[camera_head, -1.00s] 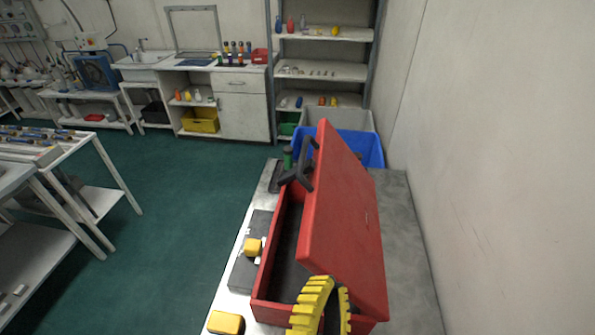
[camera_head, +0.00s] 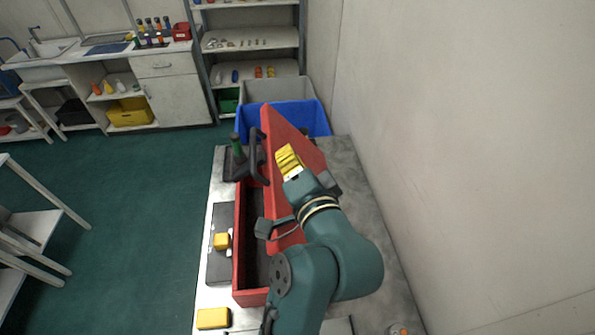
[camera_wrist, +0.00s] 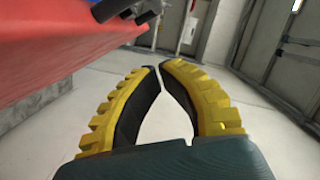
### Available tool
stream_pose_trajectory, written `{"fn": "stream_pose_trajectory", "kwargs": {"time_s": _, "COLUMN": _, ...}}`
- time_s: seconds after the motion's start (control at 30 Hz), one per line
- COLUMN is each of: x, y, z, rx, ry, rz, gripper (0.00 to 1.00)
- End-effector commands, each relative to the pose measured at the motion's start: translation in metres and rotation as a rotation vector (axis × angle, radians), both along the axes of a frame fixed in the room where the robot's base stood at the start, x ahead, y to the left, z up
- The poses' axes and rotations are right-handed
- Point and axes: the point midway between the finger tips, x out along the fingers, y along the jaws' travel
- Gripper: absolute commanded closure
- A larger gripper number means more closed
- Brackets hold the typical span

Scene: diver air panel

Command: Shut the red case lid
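The red case (camera_head: 251,298) stands on the grey bench with its dark inside showing. Its red lid (camera_head: 283,135) is raised and tilted on the case's right side, with a black handle (camera_head: 256,158) along its left edge. My arm covers much of the lid's near part. My gripper (camera_head: 284,151) is over the lid's outer, right side in the head view, with yellow ribbed fingers. In the wrist view the fingertips (camera_wrist: 159,66) meet with nothing between them. The red lid (camera_wrist: 50,45) fills the upper left there, beside the fingers; whether they touch it is unclear.
A blue bin (camera_head: 318,120) and a grey bin stand past the bench's far end. A green-topped item (camera_head: 237,147) stands by the case's far left. Yellow blocks (camera_head: 212,318) lie left of the case. A bare wall (camera_head: 440,170) rises to the right.

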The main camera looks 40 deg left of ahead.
Motion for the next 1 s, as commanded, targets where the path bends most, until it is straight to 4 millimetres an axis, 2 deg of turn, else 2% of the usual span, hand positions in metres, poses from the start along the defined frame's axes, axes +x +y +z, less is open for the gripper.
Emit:
{"fn": "stream_pose_trajectory", "kwargs": {"time_s": 0.03, "x": 0.004, "y": 0.01, "z": -0.001, "rx": -0.002, "ry": 0.002, "rz": 0.004, "gripper": 1.0}}
{"fn": "stream_pose_trajectory", "kwargs": {"time_s": 0.1, "x": -0.008, "y": 0.017, "z": -0.01, "rx": -0.002, "ry": 0.003, "rz": 0.004, "gripper": 1.0}}
{"fn": "stream_pose_trajectory", "kwargs": {"time_s": 0.23, "x": -0.018, "y": 0.027, "z": -0.016, "rx": -0.001, "ry": 0.001, "rz": 0.001, "gripper": 1.0}}
{"fn": "stream_pose_trajectory", "kwargs": {"time_s": 0.77, "x": -0.023, "y": 0.032, "z": -0.021, "rx": -0.006, "ry": -0.006, "rz": 0.0, "gripper": 1.0}}
{"fn": "stream_pose_trajectory", "kwargs": {"time_s": 1.0, "x": -0.039, "y": 0.049, "z": -0.037, "rx": -0.064, "ry": -0.056, "rz": 0.004, "gripper": 1.0}}
